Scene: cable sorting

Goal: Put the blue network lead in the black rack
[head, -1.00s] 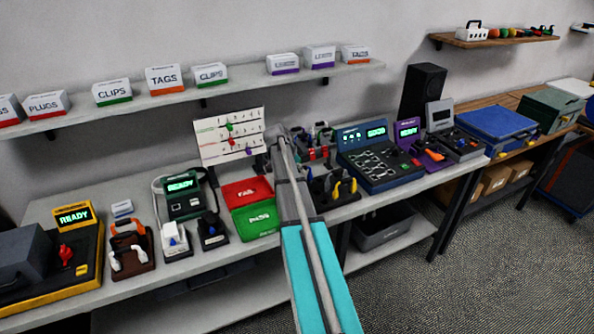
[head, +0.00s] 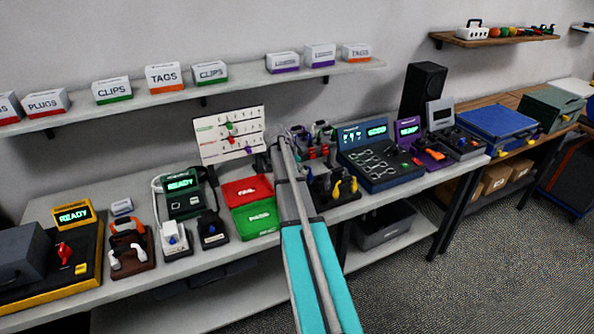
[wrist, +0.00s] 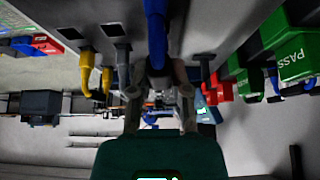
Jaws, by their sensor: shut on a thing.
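My gripper (wrist: 159,112) is shut on the blue network lead (wrist: 156,35), which shows between its two fingers in the wrist view. The blue lead runs up to the top edge of that view, in front of a dark holder. The black rack (head: 345,199) stands on the bench just right of my arm in the head view, with yellow and dark leads in it. Yellow (wrist: 88,70) and grey (wrist: 123,72) leads hang beside the blue one in the wrist view. My arm hides the gripper in the head view. I cannot tell whether the blue lead touches the rack.
A red bin (head: 247,190) and a green bin (head: 255,219) stand left of my arm. A pegboard (head: 230,134) stands behind them. A dark blue tester (head: 378,165) stands right of the rack. A shelf of labelled boxes (head: 165,77) runs above the bench.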

